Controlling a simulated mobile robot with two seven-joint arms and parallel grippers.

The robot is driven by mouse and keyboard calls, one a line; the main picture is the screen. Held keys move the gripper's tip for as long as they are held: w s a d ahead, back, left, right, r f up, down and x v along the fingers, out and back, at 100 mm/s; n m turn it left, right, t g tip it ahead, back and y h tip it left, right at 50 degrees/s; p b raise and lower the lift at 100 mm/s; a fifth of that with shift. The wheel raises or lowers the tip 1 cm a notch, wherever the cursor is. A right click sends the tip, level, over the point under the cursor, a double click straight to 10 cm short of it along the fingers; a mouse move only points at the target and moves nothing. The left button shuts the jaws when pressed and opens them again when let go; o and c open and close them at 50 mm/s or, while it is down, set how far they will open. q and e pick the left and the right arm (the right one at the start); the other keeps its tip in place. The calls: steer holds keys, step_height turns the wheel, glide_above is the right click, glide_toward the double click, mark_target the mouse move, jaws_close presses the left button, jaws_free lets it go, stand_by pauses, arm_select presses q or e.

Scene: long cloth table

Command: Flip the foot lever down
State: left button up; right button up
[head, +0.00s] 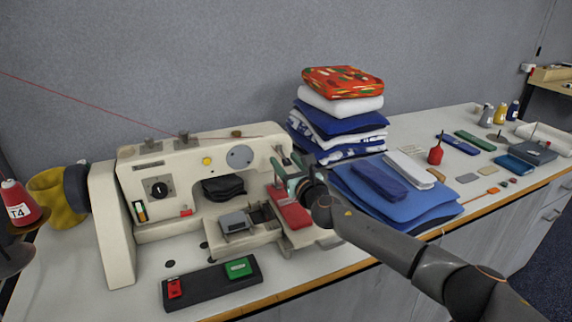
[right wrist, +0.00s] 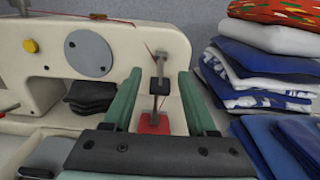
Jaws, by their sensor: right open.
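A cream sewing machine (head: 205,165) stands on the left of the table in the head view, and its body (right wrist: 120,45) fills much of the right wrist view. My right gripper (head: 284,172) is at the machine's right end, above a red part (head: 290,212). In the right wrist view its two green fingers (right wrist: 160,72) are apart with nothing held. A thin upright metal bar with a dark block (right wrist: 159,86) shows between them, above a red block (right wrist: 153,123). I cannot tell for certain which piece is the foot lever. My left gripper is not in view.
A stack of folded cloth (head: 340,115) and blue folded cloths (head: 400,195) lie close to the right of the machine. A dark box with red and green buttons (head: 212,286) lies in front. Small tools and bottles fill the table's far right.

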jaws_close()
stand_by(0.5)
